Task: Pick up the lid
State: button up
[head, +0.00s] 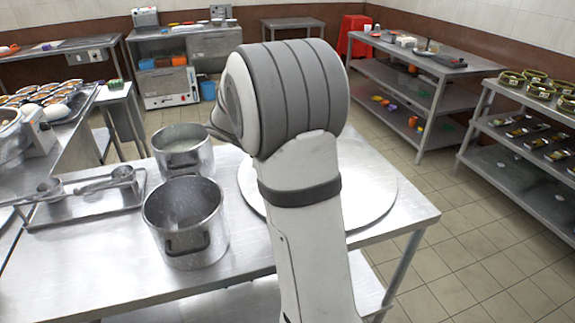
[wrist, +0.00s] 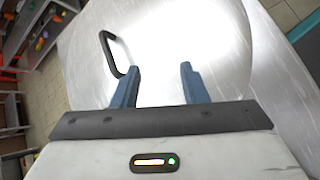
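The lid is a large round metal disc lying on the steel table. In the head view the lid (head: 375,195) is partly hidden behind my arm. In the wrist view the lid (wrist: 200,30) fills much of the picture, and its black arched handle (wrist: 106,48) shows. My gripper (wrist: 160,68) is over the lid with its two blue fingers apart and nothing seen between them. The handle is mostly left of the fingers, one end close to the left fingertip. Contact cannot be told. In the head view my arm hides the gripper and handle.
Two metal stockpots stand left of the lid: an open front pot (head: 187,250) and a rear pot (head: 200,160) with pale contents. A tray (head: 85,212) with ladles lies further left. The steel table (head: 110,255) is bare in front. Shelves (head: 440,85) stand across the floor at right.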

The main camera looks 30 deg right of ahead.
jog(key=w+d+f+n+h, duration=0.1)
jog(key=w+d+f, duration=0.1)
jog(key=w, duration=0.1)
jog(key=w+d+f+n+h+b, duration=0.1)
jog(key=w+d, duration=0.2)
jog(key=w+d+f+n+h+b, duration=0.1)
jog(key=w+d+f+n+h, duration=0.1)
jog(key=w+d, duration=0.1)
jog(key=shift+f, duration=0.35)
jog(key=shift+w+d+f+g, duration=0.15)
jog(key=shift+d+g, duration=0.15)
jog(key=shift+d, duration=0.1)
jog(key=x, duration=0.7)
jog(key=shift+d, duration=0.25)
grip_shut()
jog(key=shift+w+r, duration=0.1)
jog(key=shift+r, duration=0.2)
